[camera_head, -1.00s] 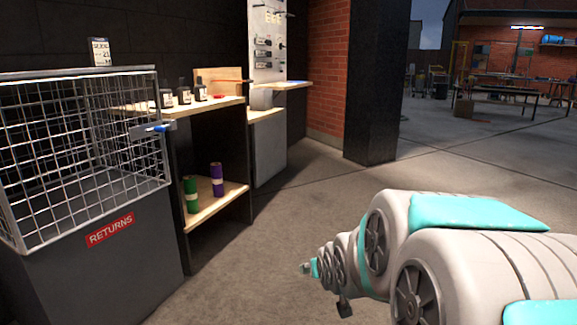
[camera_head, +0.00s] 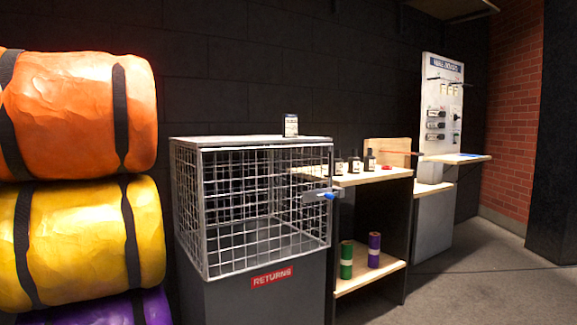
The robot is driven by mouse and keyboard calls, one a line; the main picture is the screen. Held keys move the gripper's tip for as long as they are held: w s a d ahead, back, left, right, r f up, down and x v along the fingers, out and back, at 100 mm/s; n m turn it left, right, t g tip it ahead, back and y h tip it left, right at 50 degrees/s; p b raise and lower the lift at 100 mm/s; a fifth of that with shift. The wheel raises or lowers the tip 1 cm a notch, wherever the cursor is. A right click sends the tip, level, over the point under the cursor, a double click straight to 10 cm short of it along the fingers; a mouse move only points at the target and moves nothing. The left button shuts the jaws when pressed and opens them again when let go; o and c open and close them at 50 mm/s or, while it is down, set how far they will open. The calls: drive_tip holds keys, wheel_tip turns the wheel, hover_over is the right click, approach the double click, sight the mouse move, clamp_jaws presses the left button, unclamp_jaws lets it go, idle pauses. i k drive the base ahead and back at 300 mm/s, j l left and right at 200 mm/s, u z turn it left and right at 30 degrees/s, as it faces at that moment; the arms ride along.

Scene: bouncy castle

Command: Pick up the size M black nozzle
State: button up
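I cannot single out a size M black nozzle, as any size marks are too small to read. Several small black items with white labels (camera_head: 354,164) stand upright on the top of the wooden shelf unit, right of the cage. More dark items (camera_head: 436,126) hang on the white pegboard further right. Whether either group holds the nozzle, I cannot tell. My gripper and arm are out of view.
A wire cage (camera_head: 250,262) on a dark base marked RETURNS has a small labelled container (camera_head: 290,125) on top. Orange (camera_head: 90,105) and yellow (camera_head: 85,240) strapped rolls are stacked at the left. Green (camera_head: 346,260) and purple (camera_head: 374,250) rolls stand on the lower shelf (camera_head: 385,277).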

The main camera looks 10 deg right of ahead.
sight(355, 161)
drive_tip(key=i+l+u, duration=0.25)
drive_tip(key=l+u, duration=0.3)
drive_tip(key=i+l+u, duration=0.25)
drive_tip(key=l, duration=0.15)
drive_tip(key=l+u, duration=0.3)
drive_tip(key=i+l, duration=0.15)
drive_tip(key=l, duration=0.75)
drive_tip(key=i+l+u, duration=0.15)
drive_tip(key=l, duration=1.6)
